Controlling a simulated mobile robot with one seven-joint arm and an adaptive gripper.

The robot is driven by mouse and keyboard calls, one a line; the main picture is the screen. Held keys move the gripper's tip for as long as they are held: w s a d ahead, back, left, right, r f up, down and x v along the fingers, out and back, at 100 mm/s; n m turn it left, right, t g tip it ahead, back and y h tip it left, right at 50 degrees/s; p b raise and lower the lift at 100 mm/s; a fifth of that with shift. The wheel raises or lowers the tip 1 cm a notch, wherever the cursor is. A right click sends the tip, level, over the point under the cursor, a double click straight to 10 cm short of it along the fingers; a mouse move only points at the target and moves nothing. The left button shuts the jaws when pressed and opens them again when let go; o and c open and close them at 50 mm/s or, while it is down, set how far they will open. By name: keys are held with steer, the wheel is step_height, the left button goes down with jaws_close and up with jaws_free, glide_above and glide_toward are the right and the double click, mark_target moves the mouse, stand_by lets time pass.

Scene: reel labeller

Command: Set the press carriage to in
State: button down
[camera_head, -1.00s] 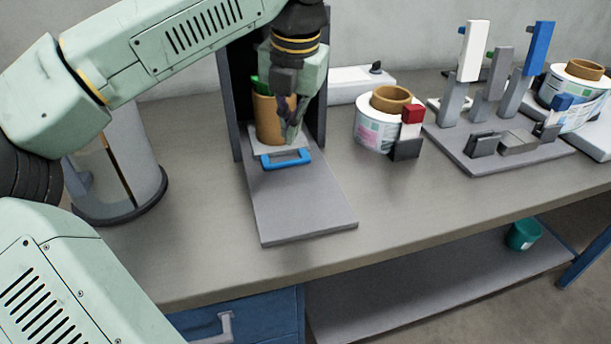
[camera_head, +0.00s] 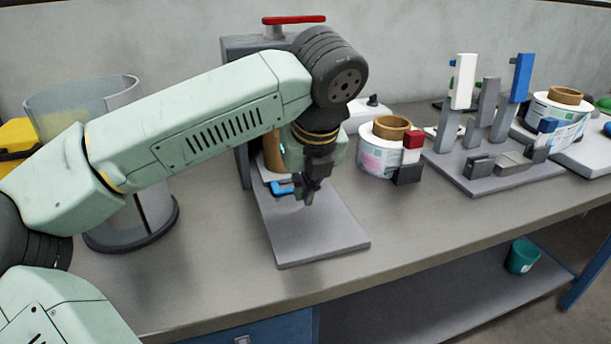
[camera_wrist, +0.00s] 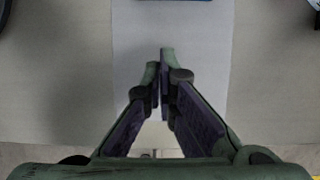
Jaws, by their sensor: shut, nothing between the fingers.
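The press (camera_head: 239,50) is a dark upright frame with a red handle (camera_head: 293,20) on top, standing at the back of the bench. Its carriage has a blue front handle (camera_head: 281,188) and carries a brown roll (camera_head: 273,155), at the rear of the grey base plate (camera_head: 315,232). My arm hides much of the frame and carriage. My gripper (camera_head: 307,199) is shut and empty, just in front of the blue handle and above the plate. In the wrist view my gripper (camera_wrist: 160,55) points along the plate, and a sliver of the blue handle (camera_wrist: 186,1) shows at the top edge.
A clear cylindrical guard (camera_head: 90,105) stands left of the press. A label reel (camera_head: 378,158) with a red-topped block (camera_head: 413,140) sits close on the right. A grey lever stand (camera_head: 485,178) is farther right. The bench front is clear.

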mark_target(288, 188)
steer(key=p+x, duration=0.1)
steer(key=x, duration=0.4)
steer(key=shift+w+f, duration=0.1)
steer(key=shift+f, duration=0.2)
steer(key=w, duration=0.1)
steer(key=w+a+p, duration=0.1)
steer(key=w, duration=0.1)
steer(key=shift+w+r, duration=0.1)
steer(key=shift+w+a+p, duration=0.1)
steer(key=shift+w+p, duration=0.2)
steer(key=shift+w+a+b, duration=0.25)
steer(key=shift+w, duration=0.5)
steer(key=shift+w+a+b, duration=0.25)
steer(key=shift+w+b, duration=0.05)
steer(key=shift+w, duration=0.45)
steer(key=shift+w+a+b, duration=0.25)
steer(key=shift+w, duration=0.5)
steer(key=shift+s, duration=0.1)
